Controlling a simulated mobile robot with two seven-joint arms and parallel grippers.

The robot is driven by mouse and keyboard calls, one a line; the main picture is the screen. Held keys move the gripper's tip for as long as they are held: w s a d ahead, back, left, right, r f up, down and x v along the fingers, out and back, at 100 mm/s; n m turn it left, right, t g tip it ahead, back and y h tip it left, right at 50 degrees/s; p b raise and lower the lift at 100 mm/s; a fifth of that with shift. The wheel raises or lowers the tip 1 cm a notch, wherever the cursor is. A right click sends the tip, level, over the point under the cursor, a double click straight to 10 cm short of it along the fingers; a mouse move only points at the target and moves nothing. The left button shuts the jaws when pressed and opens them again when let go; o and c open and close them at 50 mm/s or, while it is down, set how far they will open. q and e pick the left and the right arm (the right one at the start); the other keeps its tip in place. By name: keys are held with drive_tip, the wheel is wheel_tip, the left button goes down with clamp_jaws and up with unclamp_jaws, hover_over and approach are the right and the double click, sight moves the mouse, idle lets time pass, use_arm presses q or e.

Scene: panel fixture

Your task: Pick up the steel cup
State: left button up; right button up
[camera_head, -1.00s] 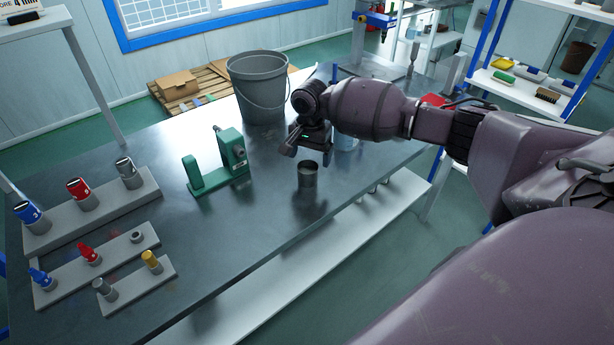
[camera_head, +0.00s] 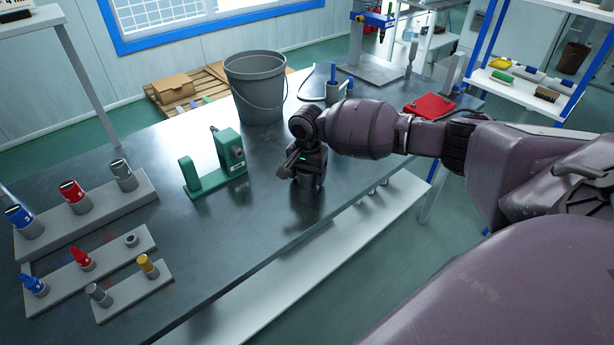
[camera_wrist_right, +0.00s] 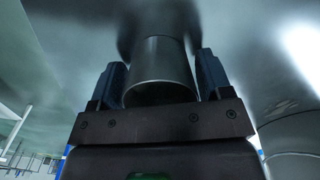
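The steel cup (camera_wrist_right: 160,62) is a plain grey cylinder, upright on the dark metal table (camera_head: 255,215). In the head view my right gripper (camera_head: 307,177) is down over the cup and hides most of it. In the right wrist view, the two dark fingers of this gripper (camera_wrist_right: 162,82) stand on either side of the cup, close to its wall. A narrow gap seems to show at the right finger; contact on the left is unclear. My left gripper is not in view.
A green fixture (camera_head: 215,170) stands left of the cup, and a grey bucket (camera_head: 257,90) behind. Racks with coloured cylinders (camera_head: 95,213) fill the left end. A red item (camera_head: 430,106) lies at the right rear. Table in front of the cup is clear.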

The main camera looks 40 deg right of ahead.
drive_tip(key=c, duration=0.7)
drive_tip(key=shift+r, duration=0.1)
